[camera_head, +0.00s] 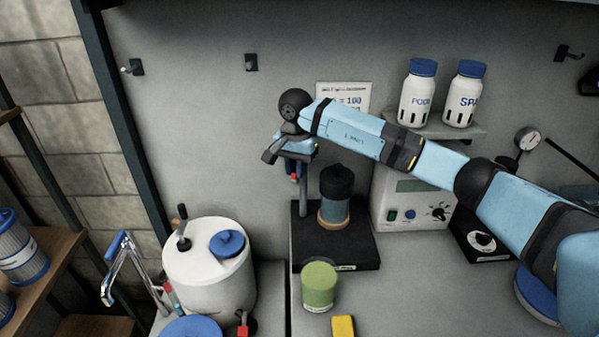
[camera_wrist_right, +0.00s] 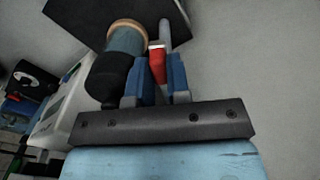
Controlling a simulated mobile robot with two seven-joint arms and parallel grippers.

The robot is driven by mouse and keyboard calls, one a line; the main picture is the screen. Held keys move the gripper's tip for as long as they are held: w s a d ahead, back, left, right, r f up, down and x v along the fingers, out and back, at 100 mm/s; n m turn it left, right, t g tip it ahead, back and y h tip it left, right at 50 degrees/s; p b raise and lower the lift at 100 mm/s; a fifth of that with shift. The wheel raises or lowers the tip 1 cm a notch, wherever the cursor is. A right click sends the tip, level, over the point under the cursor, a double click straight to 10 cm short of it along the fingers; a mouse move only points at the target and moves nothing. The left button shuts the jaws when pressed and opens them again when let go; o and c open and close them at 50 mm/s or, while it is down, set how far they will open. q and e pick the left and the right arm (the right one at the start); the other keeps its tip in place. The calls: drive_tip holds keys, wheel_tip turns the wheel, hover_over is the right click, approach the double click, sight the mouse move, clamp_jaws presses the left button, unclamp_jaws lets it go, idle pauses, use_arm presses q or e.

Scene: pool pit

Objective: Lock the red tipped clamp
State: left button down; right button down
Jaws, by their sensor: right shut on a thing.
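The red tipped clamp shows as a red piece (camera_head: 294,177) beside the upright post (camera_head: 304,205) of a stand with a black base (camera_head: 335,250). My right gripper (camera_head: 295,160) reaches it from above, at the end of the light blue arm. In the right wrist view the red tip (camera_wrist_right: 157,65) lies between my two blue fingers (camera_wrist_right: 158,82), and they are shut on it. The rest of the clamp is hidden by the gripper, so I cannot tell its lock position. My left gripper is not in view.
A black-topped blue jar (camera_head: 336,197) stands on the base, close to the gripper. A control box (camera_head: 405,200) and a shelf with two white bottles (camera_head: 417,95) are to the right. A white tank (camera_head: 208,275) and green jar (camera_head: 320,286) stand in front.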

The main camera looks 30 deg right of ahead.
drive_tip(key=shift+w+a+m+b, duration=0.1)
drive_tip(key=shift+w+m+b, duration=0.65)
drive_tip(key=shift+m, duration=1.4)
drive_tip(key=shift+w+a+m+b, duration=0.1)
drive_tip(key=shift+w+m+b, duration=0.6)
drive_tip(key=shift+m, duration=1.4)
drive_tip(key=shift+w+a+m+b, duration=0.1)
drive_tip(key=shift+w+m+b, duration=0.25)
drive_tip(key=shift+w+m, duration=1.3)
drive_tip(key=shift+s+m, duration=0.5)
drive_tip(key=shift+m, duration=0.2)
drive_tip(key=c, duration=1.1)
unclamp_jaws()
drive_tip(key=shift+r, duration=0.1)
wheel_tip(320, 180, up, 12)
drive_tip(key=shift+f+b, duration=0.1)
drive_tip(key=shift+b, duration=0.55)
